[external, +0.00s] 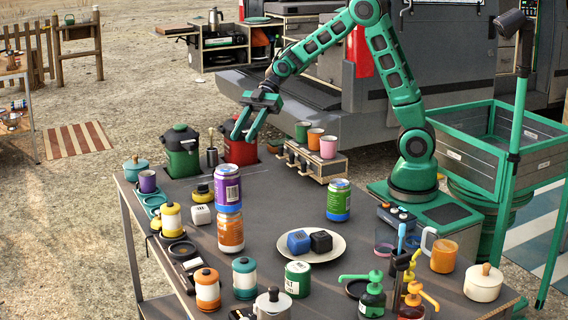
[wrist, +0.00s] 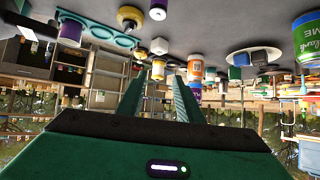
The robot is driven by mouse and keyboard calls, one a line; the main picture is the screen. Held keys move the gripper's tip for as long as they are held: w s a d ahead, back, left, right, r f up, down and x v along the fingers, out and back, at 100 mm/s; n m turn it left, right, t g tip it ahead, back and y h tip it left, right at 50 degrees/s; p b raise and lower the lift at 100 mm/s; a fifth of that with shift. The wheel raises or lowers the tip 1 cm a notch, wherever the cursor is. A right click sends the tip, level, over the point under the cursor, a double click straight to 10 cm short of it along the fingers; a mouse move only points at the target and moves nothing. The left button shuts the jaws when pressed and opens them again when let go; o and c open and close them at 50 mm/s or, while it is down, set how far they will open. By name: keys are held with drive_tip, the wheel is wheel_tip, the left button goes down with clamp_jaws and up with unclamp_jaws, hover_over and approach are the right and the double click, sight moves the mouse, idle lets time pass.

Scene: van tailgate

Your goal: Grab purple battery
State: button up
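Nothing is plainly marked as a battery. A short purple cylinder (external: 147,181) stands in the teal tray with round holes (external: 154,200) at the table's left edge; it also shows in the wrist view (wrist: 71,31). A taller purple can (external: 228,188) with a pale label stands upright on an orange can (external: 231,232); the wrist view shows this purple can (wrist: 196,88) upside down. My gripper (external: 244,136) is open and empty, high over the table's back left part, apart from both purple things. Its two fingers stand apart in the wrist view (wrist: 158,76).
A plate with two cubes (external: 310,256) and several jars fill the front. Some bare table lies behind the purple can.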

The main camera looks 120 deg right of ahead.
drive_tip(key=shift+n+t+y, duration=0.3)
drive_tip(key=shift+t, duration=0.2)
drive_tip(key=f, duration=0.8)
drive_tip(key=w+d+f, duration=0.1)
drive_tip(key=f, duration=0.3)
drive_tip(key=shift+w+f, duration=0.1)
drive_tip(key=shift+f, duration=0.2)
drive_tip(key=shift+x, duration=3.7)
drive_tip(key=shift+r, duration=0.1)
drive_tip(key=shift+c, duration=0.2)
clamp_jaws()
